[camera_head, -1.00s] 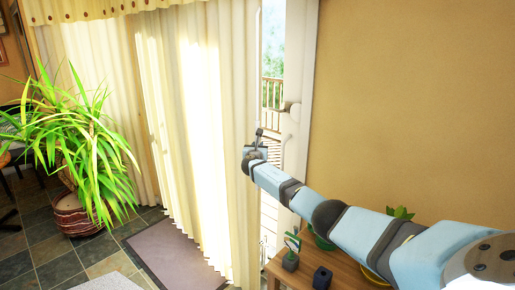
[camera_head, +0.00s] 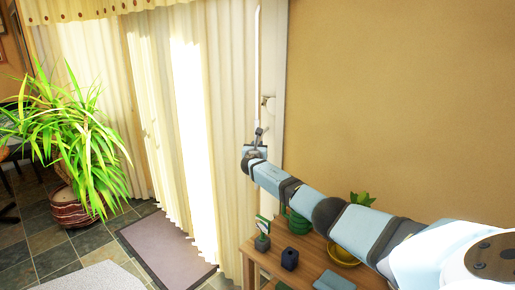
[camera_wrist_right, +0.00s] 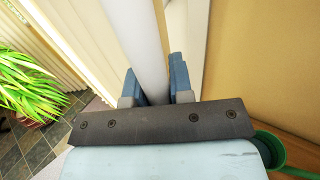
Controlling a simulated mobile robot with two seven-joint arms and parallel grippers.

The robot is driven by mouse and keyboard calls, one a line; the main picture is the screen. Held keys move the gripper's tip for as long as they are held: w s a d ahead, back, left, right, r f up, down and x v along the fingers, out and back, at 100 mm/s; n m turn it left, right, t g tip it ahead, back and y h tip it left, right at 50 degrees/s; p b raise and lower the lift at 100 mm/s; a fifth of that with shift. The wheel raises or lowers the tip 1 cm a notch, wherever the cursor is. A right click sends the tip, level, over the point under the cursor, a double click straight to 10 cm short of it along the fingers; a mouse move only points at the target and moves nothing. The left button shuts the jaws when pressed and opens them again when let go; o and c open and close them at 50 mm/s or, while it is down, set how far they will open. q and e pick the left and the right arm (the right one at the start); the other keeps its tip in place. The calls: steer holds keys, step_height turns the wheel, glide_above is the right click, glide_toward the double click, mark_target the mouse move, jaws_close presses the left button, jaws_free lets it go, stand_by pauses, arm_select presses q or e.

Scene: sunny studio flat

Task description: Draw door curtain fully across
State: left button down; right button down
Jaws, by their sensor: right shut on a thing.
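The cream door curtain (camera_head: 190,120) hangs in pleats from a valance (camera_head: 110,8) in the head view. Its right edge lies close to the white door frame (camera_head: 272,75), and no balcony shows between them. My right gripper (camera_head: 256,140) is at this edge. In the right wrist view, its blue fingers (camera_wrist_right: 154,88) are shut on a pale rod (camera_wrist_right: 142,35), apparently the curtain's draw wand, which rises between them. The curtain also shows at the left of that view (camera_wrist_right: 80,40). The rod's lower end is hidden behind the gripper. My left gripper is not in view.
A wooden table (camera_head: 312,258) with small pots and a yellow bowl (camera_head: 343,252) stands below my right arm, by the bare tan wall (camera_head: 400,90). A large potted plant (camera_head: 72,208) stands left of the curtain. A doormat (camera_head: 170,250) lies before it.

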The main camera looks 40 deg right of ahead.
steer(key=shift+s+d+f, duration=0.1)
steer(key=shift+f, duration=0.05)
steer(key=c, duration=1.1)
jaws_free()
steer(key=shift+s, duration=0.1)
steer(key=shift+c, duration=0.2)
steer(key=shift+o, duration=0.6)
steer(key=shift+s, duration=0.15)
steer(key=v, duration=1.3)
steer(key=shift+s+a, duration=0.25)
